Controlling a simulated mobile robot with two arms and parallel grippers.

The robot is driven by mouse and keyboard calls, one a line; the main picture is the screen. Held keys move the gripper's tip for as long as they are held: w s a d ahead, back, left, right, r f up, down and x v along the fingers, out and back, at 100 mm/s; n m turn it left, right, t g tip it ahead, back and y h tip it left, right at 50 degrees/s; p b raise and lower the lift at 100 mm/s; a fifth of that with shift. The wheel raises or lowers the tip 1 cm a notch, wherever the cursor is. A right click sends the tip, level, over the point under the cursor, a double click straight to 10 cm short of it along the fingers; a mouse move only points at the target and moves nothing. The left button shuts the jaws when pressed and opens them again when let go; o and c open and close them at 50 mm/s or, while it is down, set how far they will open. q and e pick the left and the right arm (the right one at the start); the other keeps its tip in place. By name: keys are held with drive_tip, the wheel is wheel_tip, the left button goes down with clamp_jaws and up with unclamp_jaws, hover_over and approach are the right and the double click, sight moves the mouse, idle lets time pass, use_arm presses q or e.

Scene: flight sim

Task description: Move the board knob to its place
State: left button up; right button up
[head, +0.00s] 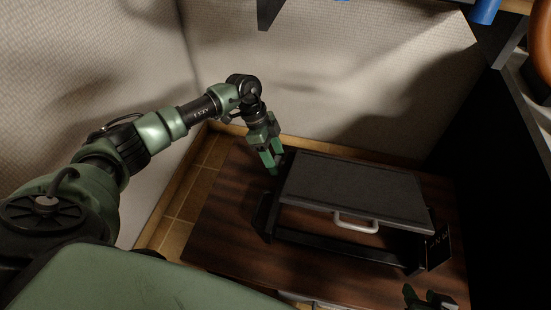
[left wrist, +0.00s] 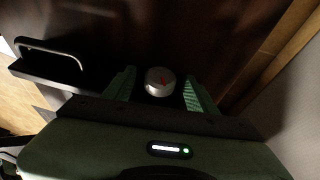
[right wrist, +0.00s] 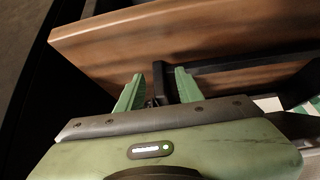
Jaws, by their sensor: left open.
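A round silver knob (left wrist: 160,81) with a red mark on its top shows in the left wrist view, on a dark surface. My left gripper (head: 270,160) is open, its fingers on both sides of the knob and apart from it. In the head view it points down at the left edge of a dark grey board (head: 350,188) with a white handle (head: 355,223); the knob is not distinguishable there. My right gripper (right wrist: 159,76) is open at the lower right of the head view, with a black upright part (right wrist: 160,88) between its fingers. The knob's place is not identifiable.
The board rests on a black frame (head: 320,245) on a dark wooden table (head: 215,222). A small black plate with markings (head: 438,247) stands at the frame's right. Pale walls rise behind and left, a black panel (head: 490,170) at right. Bare tabletop lies left of the frame.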

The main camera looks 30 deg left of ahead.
drive_tip(key=shift+w, duration=0.1)
